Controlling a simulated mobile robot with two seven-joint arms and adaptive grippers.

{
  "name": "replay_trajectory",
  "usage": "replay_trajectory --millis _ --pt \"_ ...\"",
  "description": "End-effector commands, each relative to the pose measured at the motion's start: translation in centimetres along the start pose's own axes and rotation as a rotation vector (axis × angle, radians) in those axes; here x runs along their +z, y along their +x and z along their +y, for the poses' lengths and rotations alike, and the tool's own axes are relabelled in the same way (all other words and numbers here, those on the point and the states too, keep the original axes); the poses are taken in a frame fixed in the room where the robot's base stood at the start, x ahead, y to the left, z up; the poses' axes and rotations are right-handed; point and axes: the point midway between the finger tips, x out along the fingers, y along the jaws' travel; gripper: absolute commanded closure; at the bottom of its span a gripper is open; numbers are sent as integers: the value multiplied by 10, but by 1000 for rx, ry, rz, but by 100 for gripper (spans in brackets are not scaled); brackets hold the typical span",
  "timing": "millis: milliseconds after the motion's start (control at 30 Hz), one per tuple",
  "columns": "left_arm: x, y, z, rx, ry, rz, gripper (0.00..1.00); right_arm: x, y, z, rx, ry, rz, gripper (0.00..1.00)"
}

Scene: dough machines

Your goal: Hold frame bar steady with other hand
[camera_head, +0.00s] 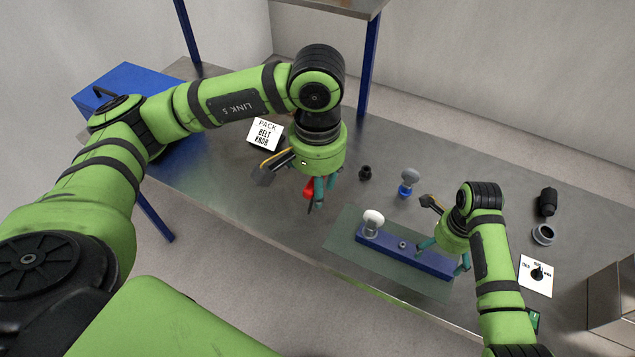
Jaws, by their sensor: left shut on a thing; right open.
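The blue frame bar (384,250) lies on a green mat (345,223) at the table's front edge. A pale round-headed knob (373,219) stands at its left end and a small grey nut-like part (402,244) sits near its middle. My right gripper (445,257) is open over the bar's right part, its teal fingers on either side; whether they touch the bar I cannot tell. My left gripper (315,192) is shut on a red tool (308,190) with a dark tip, held above the table left of the mat. Its fingers partly hide the tool.
A black part (365,173) and a grey knob with blue base (408,183) stand behind the mat. A black cylinder (547,202), a grey ring (543,234) and a dial card (536,275) lie right. A lettered card (265,134) and blue box (140,82) are left.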

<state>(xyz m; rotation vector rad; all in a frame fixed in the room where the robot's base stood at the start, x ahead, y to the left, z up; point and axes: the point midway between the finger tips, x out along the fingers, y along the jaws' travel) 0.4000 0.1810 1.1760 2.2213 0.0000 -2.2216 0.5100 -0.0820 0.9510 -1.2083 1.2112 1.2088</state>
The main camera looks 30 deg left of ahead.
Motion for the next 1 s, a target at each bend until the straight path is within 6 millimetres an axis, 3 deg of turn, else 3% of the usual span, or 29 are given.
replay_trajectory --millis 267,300,400,933,1000 --pt "0 2 0 0 0 0 100 -1 42 1 2 0 1 8" --pt "0 15 0 0 0 -1 100 -1 53 0 -1 -1 0 8" --pt "0 26 0 0 0 0 100 -1 61 0 -2 -1 0 8" --pt "0 34 0 0 0 1 100 0 68 0 -2 -1 -1 8" --pt "0 34 0 0 0 1 100 0 68 0 -2 -1 0 36"
